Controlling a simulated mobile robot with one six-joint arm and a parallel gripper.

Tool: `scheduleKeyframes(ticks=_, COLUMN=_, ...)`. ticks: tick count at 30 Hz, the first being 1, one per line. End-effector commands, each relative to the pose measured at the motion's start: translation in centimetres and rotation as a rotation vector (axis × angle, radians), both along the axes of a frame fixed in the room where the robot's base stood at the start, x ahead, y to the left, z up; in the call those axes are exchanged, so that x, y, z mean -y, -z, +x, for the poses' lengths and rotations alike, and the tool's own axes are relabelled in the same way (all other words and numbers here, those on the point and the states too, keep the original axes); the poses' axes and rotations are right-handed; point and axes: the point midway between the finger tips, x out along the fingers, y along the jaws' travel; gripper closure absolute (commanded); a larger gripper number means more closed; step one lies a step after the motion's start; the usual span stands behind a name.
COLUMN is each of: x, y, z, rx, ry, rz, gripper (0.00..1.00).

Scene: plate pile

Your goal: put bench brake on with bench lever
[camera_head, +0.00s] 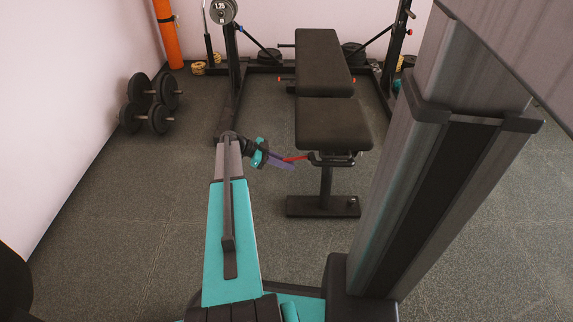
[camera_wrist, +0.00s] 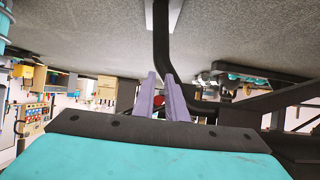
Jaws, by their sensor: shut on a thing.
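The weight bench (camera_head: 334,125) has a black padded seat and backrest. The red bench lever (camera_head: 297,158) sticks out to the left below the near end of the seat. My gripper (camera_head: 284,162) is at the lever's left end, its purple fingers shut on it. The grip itself is partly hidden by the fingers. I cannot make out the bench brake separately.
Two black dumbbells (camera_head: 148,118) lie by the left wall. A black rack (camera_head: 232,75) stands around the far end of the bench. The bench foot (camera_head: 318,206) rests on the floor. The grey floor (camera_head: 120,195) at left is clear.

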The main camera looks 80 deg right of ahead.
Motion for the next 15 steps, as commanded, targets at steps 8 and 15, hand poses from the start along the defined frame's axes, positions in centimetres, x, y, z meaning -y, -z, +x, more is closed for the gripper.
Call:
scheduleKeyframes(ticks=8, x=0.57, y=0.81, z=0.09, rx=0.004, ry=-0.012, rz=-0.007, gripper=1.00)
scheduleKeyframes(ticks=15, x=0.56, y=0.89, z=0.08, rx=0.005, ry=-0.012, rz=-0.006, gripper=1.00)
